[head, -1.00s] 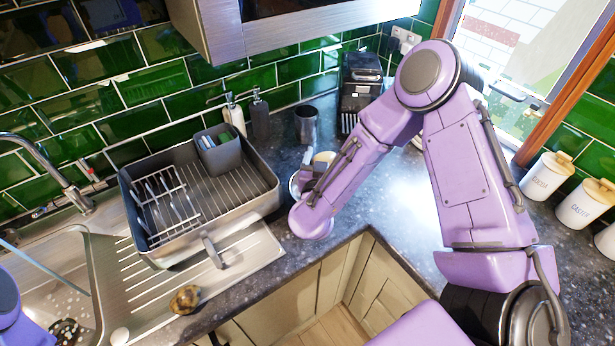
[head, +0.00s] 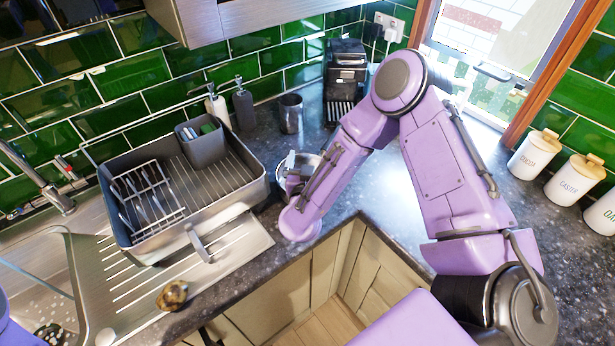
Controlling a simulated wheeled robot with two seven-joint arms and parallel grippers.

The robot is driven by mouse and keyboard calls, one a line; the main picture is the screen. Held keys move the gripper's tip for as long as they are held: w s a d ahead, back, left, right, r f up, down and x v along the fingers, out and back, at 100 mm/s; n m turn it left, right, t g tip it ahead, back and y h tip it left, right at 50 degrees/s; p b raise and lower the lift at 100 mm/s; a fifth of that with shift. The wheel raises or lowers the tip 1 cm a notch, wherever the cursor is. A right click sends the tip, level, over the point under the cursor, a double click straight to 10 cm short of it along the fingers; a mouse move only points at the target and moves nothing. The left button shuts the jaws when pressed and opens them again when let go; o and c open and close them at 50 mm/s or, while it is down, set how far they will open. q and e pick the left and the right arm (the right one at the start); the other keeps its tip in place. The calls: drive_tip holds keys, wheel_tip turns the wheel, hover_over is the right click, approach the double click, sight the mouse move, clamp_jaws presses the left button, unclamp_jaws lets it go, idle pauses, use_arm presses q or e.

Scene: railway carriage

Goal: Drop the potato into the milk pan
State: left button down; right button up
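The potato (head: 172,295), a small mottled brown lump, lies on the steel draining board near its front edge, at the lower left. A round metal vessel, likely the milk pan (head: 312,160), stands on the dark worktop right of the dish rack, largely hidden behind my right wrist. My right gripper (head: 292,176) is at the pan's near left side, far from the potato. My own wrist covers most of its fingers, so I cannot tell whether it is open or holds anything. Only a purple piece of my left arm shows at the lower left edge; its gripper is out of view.
A dish rack (head: 240,193) with cutlery and a grey caddy stands left of the pan. White canisters (head: 534,153) are at the right. The sink is lower left.

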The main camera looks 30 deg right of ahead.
drive_tip(key=shift+a+f, duration=0.15)
drive_tip(key=b+v, duration=0.4)
drive_tip(key=v, duration=0.6)
drive_tip(key=shift+s, duration=0.1)
drive_tip(key=shift+s, duration=0.1)
